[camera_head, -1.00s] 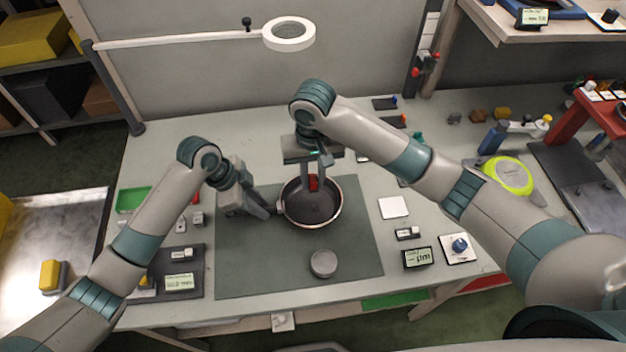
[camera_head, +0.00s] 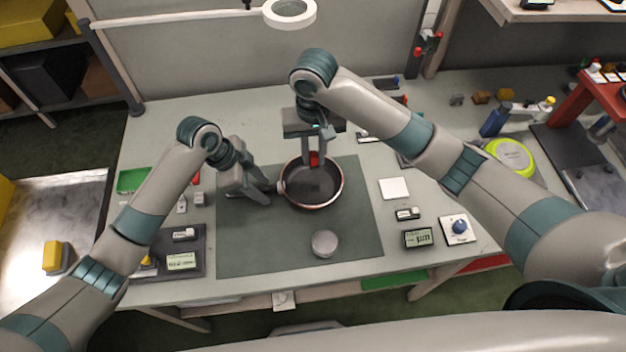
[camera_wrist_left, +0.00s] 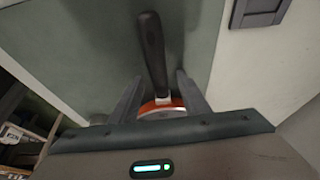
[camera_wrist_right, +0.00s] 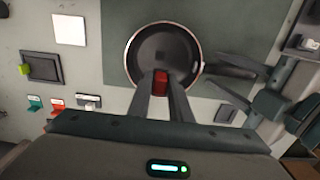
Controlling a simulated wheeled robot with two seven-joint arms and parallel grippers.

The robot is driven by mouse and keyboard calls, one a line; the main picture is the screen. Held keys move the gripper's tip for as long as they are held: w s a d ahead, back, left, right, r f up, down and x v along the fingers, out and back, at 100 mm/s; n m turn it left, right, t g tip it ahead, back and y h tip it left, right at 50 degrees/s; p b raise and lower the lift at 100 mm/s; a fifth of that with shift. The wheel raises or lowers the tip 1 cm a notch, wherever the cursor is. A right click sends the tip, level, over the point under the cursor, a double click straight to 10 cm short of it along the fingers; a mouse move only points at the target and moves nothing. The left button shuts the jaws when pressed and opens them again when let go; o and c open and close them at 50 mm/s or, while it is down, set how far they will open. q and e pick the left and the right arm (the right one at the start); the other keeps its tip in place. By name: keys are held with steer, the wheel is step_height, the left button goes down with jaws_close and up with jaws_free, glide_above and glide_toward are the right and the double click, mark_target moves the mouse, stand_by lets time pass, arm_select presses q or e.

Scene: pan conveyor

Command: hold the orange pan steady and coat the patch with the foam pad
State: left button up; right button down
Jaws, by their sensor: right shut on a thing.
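The orange pan (camera_head: 313,203) sits on the dark green mat (camera_head: 235,255); its orange outside shows in the left wrist view (camera_wrist_left: 163,106). Its black handle (camera_wrist_left: 151,48) lies between the spread fingers of my left gripper (camera_wrist_left: 158,92), which is open beside the pan. In the head view my left gripper (camera_head: 262,190) is just left of the pan. My right gripper (camera_wrist_right: 161,78) is shut on a red block (camera_wrist_right: 160,84), presumably the foam pad's grip, over the pan's near rim in that view. A darker square patch (camera_wrist_right: 184,50) shows inside the pan. Any pad underside is hidden.
A grey round puck (camera_head: 324,243) stands on the mat in front of the pan. A white square plate (camera_head: 393,188), a small display (camera_head: 418,238) and a blue knob (camera_head: 460,226) lie to the right. A ring lamp (camera_head: 290,12) hangs behind. The mat's front is mostly clear.

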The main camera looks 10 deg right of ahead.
arm_select(q)
steer(key=v, duration=1.2)
stand_by(0.7)
